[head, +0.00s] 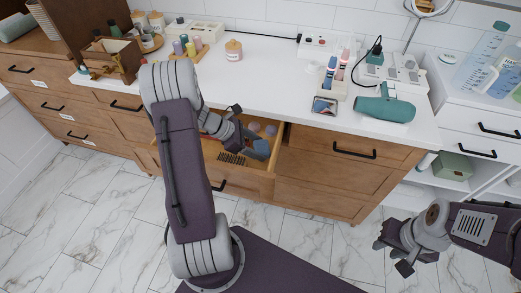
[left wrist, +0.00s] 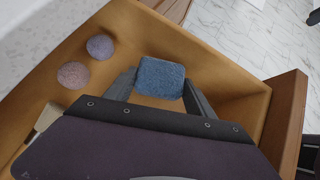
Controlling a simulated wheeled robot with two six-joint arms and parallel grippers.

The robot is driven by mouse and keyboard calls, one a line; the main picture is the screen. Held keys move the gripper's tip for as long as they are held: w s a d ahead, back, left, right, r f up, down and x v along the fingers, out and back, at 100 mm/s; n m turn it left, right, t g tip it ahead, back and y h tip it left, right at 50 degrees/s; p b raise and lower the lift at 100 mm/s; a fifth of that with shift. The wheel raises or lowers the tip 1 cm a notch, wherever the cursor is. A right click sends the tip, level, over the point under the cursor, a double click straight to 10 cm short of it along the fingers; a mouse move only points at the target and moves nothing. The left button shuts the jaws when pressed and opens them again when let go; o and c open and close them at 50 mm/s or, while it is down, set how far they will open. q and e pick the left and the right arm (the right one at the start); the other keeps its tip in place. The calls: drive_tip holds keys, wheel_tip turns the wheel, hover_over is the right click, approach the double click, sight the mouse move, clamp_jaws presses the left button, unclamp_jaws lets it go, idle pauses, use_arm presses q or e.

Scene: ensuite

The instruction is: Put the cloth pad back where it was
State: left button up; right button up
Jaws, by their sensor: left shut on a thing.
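The cloth pad (left wrist: 161,76) is blue and fuzzy, and sits between the two fingers of my left gripper (left wrist: 160,88) in the left wrist view. My left gripper is shut on it, inside or just above the open drawer (left wrist: 225,60). In the head view the pad (head: 259,150) shows at the right part of the open drawer (head: 262,184), partly hidden by my left gripper (head: 252,142). I cannot tell if the pad touches the drawer floor. My right gripper (head: 391,256) is open and empty, over the floor at the lower right.
Two round items, one purple (left wrist: 100,46) and one pinkish (left wrist: 74,75), lie in the drawer. A dark comb-like item (head: 231,159) lies there too. The counter (head: 270,75) above holds a teal hair dryer (head: 385,107), bottles and a jar (head: 233,50).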

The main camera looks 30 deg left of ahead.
sight(260, 145)
use_arm(q)
wheel_tip(260, 145, down, 2)
drive_tip(key=shift+f, duration=0.15)
drive_tip(key=shift+w+f, duration=0.1)
drive_tip(key=shift+w, duration=0.05)
drive_tip(key=shift+w+a, duration=0.1)
drive_tip(key=shift+w, duration=0.25)
drive_tip(key=w, duration=0.3)
drive_tip(key=shift+a, duration=0.35)
drive_tip(key=shift+f+b, duration=0.5)
drive_tip(key=shift+f, duration=0.1)
drive_tip(key=shift+r, duration=0.1)
drive_tip(key=shift+s, duration=0.1)
